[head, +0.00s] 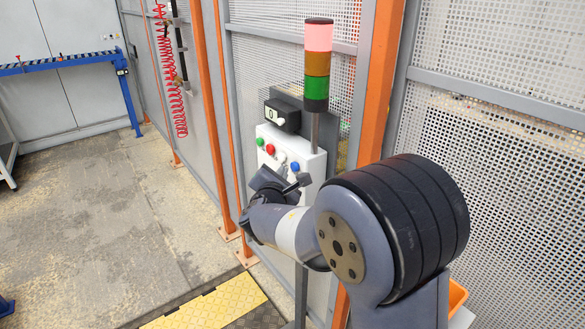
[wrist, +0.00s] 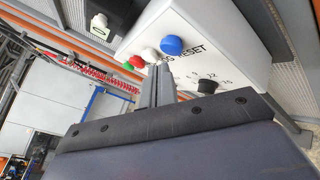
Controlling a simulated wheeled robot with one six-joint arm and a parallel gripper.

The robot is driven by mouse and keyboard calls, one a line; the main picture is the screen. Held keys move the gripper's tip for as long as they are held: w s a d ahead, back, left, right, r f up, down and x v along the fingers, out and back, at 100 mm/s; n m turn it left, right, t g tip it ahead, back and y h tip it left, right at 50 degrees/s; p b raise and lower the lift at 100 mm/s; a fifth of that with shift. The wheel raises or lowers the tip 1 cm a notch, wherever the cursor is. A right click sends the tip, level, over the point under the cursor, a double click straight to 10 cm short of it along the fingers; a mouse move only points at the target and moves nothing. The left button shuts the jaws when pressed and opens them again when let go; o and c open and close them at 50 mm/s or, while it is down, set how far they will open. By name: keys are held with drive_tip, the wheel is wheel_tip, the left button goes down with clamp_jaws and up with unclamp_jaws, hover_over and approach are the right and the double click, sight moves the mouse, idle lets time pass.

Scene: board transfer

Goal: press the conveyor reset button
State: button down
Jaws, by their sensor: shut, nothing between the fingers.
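A white control box (wrist: 222,50) carries a row of buttons. They are a blue button (wrist: 173,46), a white button (wrist: 150,54), a red button (wrist: 136,61) and a green one. The printed word RESET runs beside the blue button; the rest of the label is partly hidden. In the head view the blue button (head: 295,167) is at the right end of the row. My gripper (wrist: 158,70) is shut and empty, its fingertips pointing at the panel just below the white and blue buttons in the wrist view. I cannot tell whether they touch anything.
A black knob (wrist: 207,86) with a numbered scale sits on the box. A stack light (head: 317,65) with its red top lit stands behind the box. Mesh fencing and an orange post (head: 378,80) are close behind. Open floor (head: 90,210) lies to the left.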

drive_tip(key=shift+w+d, duration=0.1)
drive_tip(key=shift+d, duration=0.05)
idle(0.7)
drive_tip(key=shift+w+d+b, duration=0.15)
drive_tip(key=shift+d+b, duration=0.05)
drive_tip(key=shift+b, duration=0.25)
drive_tip(key=shift+w+d+b, duration=0.25)
drive_tip(key=shift+d+b, duration=0.1)
drive_tip(key=shift+d, duration=0.05)
idle(0.7)
drive_tip(key=shift+a, duration=0.1)
drive_tip(key=shift+s+a, duration=0.5)
drive_tip(key=shift+a, duration=0.1)
drive_tip(key=s+a, duration=0.2)
drive_tip(key=a, duration=0.2)
drive_tip(key=shift+s+a, duration=0.1)
drive_tip(key=shift+s, duration=0.3)
idle(0.5)
